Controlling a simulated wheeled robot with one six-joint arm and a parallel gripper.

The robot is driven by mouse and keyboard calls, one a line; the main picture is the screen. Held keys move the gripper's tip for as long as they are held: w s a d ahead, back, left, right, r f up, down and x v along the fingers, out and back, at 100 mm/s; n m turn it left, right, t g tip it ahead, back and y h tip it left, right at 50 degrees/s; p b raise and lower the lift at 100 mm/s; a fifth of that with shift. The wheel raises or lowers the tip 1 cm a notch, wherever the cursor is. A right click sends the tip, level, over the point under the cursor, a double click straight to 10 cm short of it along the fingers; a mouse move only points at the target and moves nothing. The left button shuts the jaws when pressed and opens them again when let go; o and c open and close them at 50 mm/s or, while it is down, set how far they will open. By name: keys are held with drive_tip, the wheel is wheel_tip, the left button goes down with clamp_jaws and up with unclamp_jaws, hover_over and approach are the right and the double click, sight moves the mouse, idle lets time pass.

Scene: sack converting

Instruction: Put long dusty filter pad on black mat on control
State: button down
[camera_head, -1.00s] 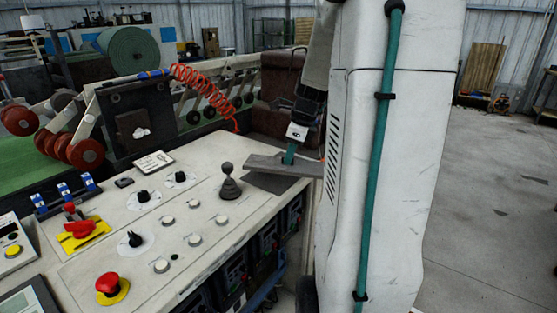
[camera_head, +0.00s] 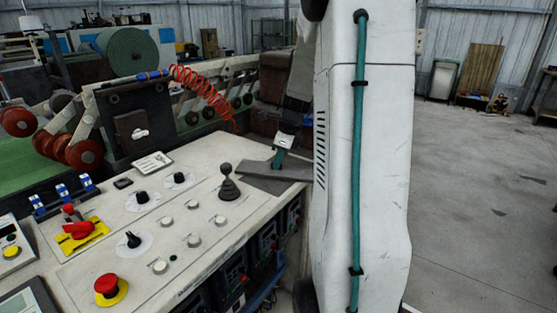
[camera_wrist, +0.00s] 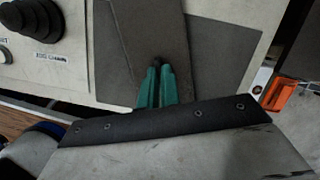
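The long dusty filter pad (camera_head: 262,170) is a flat grey strip over the black mat (camera_head: 267,186) at the far right end of the control panel. In the wrist view the pad (camera_wrist: 137,30) runs from the top edge down past my fingers, with the dark mat (camera_wrist: 222,55) showing on both sides of it. The pad looks level and very close to the mat; I cannot tell if it touches. My gripper (camera_head: 278,163) has teal fingers with dark tips. In the wrist view the fingertips (camera_wrist: 158,64) are close together at the pad, seemingly shut on it.
A black joystick (camera_head: 228,185) stands just left of the mat. Knobs, buttons and a red emergency stop (camera_head: 107,288) cover the rest of the control panel (camera_head: 200,262). A coiled red hose (camera_head: 203,92) hangs behind. The panel edge lies close to the mat's right side.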

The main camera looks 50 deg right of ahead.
sight(288, 170)
drive_tip(key=c, duration=1.6)
unclamp_jaws()
drive_tip(key=shift+f, duration=0.1)
drive_tip(key=v, duration=1.2)
drive_tip(key=s+a+r+n+g, duration=0.1)
drive_tip(key=s+a+n, duration=0.1)
drive_tip(key=a+n, duration=0.6)
drive_tip(key=s+a+r+n, duration=0.15)
drive_tip(key=a+n, duration=0.35)
drive_tip(key=a, duration=0.7)
drive_tip(key=s+a+f+n, duration=0.1)
drive_tip(key=s+a+n, duration=0.3)
drive_tip(key=n, duration=0.2)
drive_tip(key=s+a+f+n+h, duration=0.1)
drive_tip(key=s+a+n, duration=0.4)
drive_tip(key=s+a+f+n, duration=0.2)
drive_tip(key=s+a+n, duration=0.3)
drive_tip(key=n, duration=0.1)
drive_tip(key=shift+n, duration=0.3)
